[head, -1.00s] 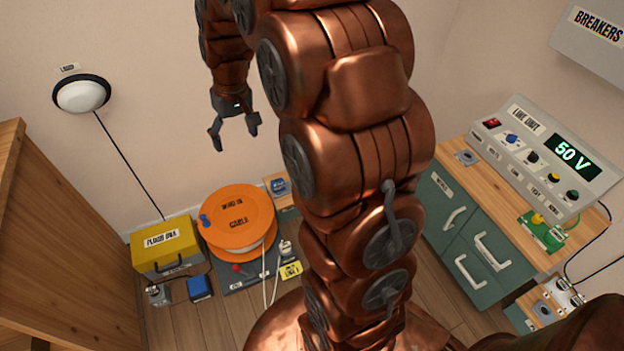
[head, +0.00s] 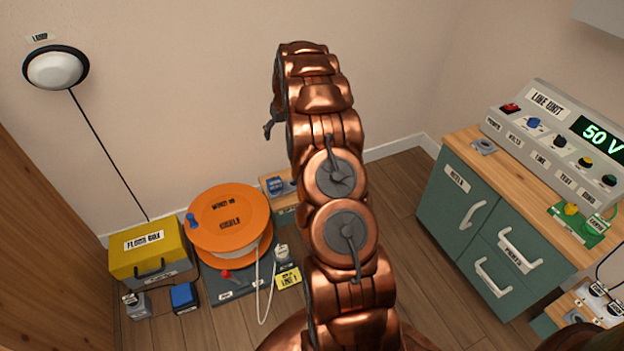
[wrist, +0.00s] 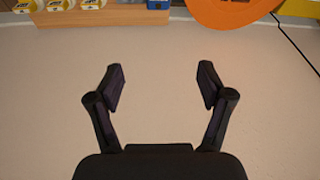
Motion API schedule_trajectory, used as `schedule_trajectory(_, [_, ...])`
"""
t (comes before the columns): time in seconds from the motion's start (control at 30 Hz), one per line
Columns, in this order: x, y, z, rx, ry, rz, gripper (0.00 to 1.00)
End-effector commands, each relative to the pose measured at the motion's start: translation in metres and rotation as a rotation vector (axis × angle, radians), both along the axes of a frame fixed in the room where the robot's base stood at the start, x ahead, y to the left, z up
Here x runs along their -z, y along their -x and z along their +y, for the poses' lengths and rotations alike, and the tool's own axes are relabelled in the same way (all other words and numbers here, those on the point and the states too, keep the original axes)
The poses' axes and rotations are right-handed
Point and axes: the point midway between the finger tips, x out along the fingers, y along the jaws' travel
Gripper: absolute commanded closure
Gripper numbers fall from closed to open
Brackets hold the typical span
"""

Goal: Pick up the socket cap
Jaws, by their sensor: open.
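My gripper (wrist: 160,85) is open and empty in the wrist view, its two dark fingers wide apart over bare wall. In the head view it is mostly hidden behind my copper arm; only a dark finger shows left of the arm. No part is clearly readable as the socket cap. The shelf's blue item also shows at the top of the wrist view (wrist: 158,5). None is near my fingers.
An orange cable reel (head: 229,213) stands beside a yellow box (head: 150,250). Right is a green cabinet (head: 465,205) with a grey line unit (head: 560,125) reading 50 V. Several yellow-and-white items (wrist: 58,5) line the shelf edge. Floor between shelf and cabinet is clear.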

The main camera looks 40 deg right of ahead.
Motion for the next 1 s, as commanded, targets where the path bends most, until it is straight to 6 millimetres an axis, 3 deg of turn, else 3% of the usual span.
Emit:
schedule_trajectory(0.03, [0.032,-0.002,-0.016,0.013,0.006,-0.007,0.21])
schedule_trajectory(0.3, [0.14,-0.004,-0.095,0.062,0.049,-0.052,0.21])
schedule_trajectory(0.5, [0.199,0.002,-0.138,0.087,0.08,-0.075,0.21])
schedule_trajectory(0.7, [0.223,0.007,-0.158,0.1,0.098,-0.088,0.21])
schedule_trajectory(1.0, [0.242,0.002,-0.162,0.101,0.1,-0.088,0.21])
